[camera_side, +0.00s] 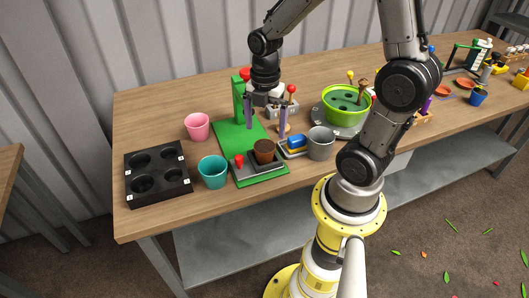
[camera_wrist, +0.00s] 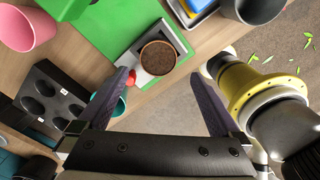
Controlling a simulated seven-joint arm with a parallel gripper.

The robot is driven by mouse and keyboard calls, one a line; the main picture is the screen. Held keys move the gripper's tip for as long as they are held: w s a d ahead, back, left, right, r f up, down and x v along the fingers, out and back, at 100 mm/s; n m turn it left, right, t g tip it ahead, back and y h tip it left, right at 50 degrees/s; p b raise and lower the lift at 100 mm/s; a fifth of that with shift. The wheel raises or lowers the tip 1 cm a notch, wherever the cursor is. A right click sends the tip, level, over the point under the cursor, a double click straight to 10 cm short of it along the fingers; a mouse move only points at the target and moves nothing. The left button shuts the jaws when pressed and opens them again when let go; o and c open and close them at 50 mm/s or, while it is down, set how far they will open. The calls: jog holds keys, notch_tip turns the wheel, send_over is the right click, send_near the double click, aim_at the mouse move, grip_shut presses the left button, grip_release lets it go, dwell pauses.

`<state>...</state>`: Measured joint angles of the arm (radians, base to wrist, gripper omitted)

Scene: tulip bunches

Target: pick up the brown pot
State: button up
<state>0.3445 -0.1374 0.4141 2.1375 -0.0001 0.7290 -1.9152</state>
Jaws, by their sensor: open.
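The brown pot (camera_side: 264,150) stands upright on a dark square on the green base (camera_side: 232,140) of a small stand, near the table's front edge. In the wrist view the brown pot (camera_wrist: 158,56) shows from above, full of dark soil, beyond the fingertips and between their lines. My gripper (camera_side: 267,126) is open and empty, pointing down above the green base, behind and above the pot. Its two purple-grey fingers also show in the wrist view (camera_wrist: 166,76), spread wide. No finger appears to touch the pot.
A teal pot (camera_side: 213,172), a pink pot (camera_side: 197,127) and a black tray with round holes (camera_side: 157,178) stand to the left. A grey pot (camera_side: 321,143) and a small tray with blue and yellow blocks (camera_side: 295,146) are close on the right. A red knob (camera_side: 239,160) is beside the brown pot.

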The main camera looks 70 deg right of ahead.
aim_at(264, 146)
notch_tip(264, 146, down, 9)
jog(key=shift+w+r, duration=0.15)
jog(key=shift+r, duration=0.05)
dwell(0.3)
jog(key=c, duration=1.3)
jog(key=shift+c, duration=0.2)
